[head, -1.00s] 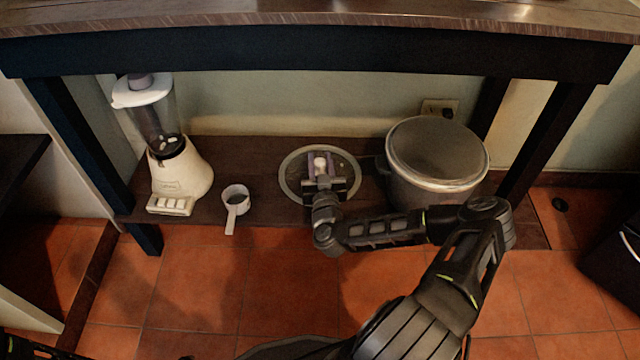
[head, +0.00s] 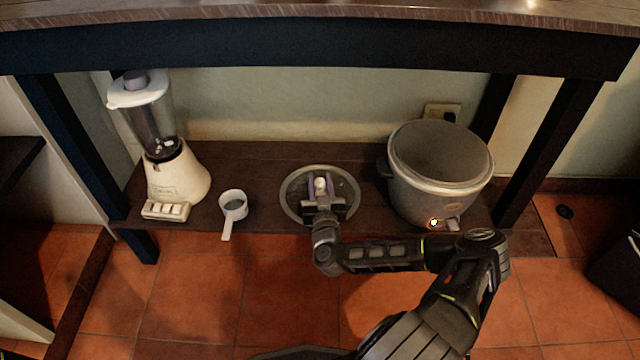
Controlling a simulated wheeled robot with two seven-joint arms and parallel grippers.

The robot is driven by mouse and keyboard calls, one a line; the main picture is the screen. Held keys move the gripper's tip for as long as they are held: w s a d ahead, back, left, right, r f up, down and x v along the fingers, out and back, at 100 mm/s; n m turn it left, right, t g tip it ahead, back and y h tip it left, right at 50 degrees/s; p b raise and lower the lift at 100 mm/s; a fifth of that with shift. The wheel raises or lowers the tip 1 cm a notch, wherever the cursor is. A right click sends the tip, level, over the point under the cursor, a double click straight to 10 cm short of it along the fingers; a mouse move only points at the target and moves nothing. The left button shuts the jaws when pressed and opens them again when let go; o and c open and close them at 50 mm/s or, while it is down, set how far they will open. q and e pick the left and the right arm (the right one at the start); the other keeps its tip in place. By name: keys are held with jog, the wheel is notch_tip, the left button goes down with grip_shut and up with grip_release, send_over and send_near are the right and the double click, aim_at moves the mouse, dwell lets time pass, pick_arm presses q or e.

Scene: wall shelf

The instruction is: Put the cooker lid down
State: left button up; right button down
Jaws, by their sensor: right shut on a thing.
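The round cooker lid (head: 346,180), with a metal rim and a pale knob, is at the middle of the lower shelf, close to or on its surface; I cannot tell if it touches. My right gripper (head: 320,188) is shut on the lid's knob from the front. The grey cooker (head: 440,180) stands open on the shelf to the right of the lid, with a small lit light on its front. My left gripper is not in view.
A white blender (head: 175,175) stands at the left of the lower shelf (head: 262,165). A white measuring cup (head: 233,206) sits near the front edge, between blender and lid. The table top (head: 320,20) hangs above, with dark legs at both sides.

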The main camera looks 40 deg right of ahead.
jog(key=c, duration=1)
grip_release()
jog(key=shift+c, duration=0.2)
jog(key=shift+s+r, duration=0.1)
jog(key=shift+s, duration=0.05)
jog(key=shift+s+a+p, duration=0.25)
jog(key=shift+s+p, duration=0.05)
jog(key=shift+p, duration=0.1)
jog(key=p+v, duration=0.4)
jog(key=v, duration=0.6)
jog(key=shift+s+a, duration=0.1)
jog(key=shift+s, duration=0.05)
jog(key=shift+s+a, duration=0.2)
jog(key=shift+s, duration=0.05)
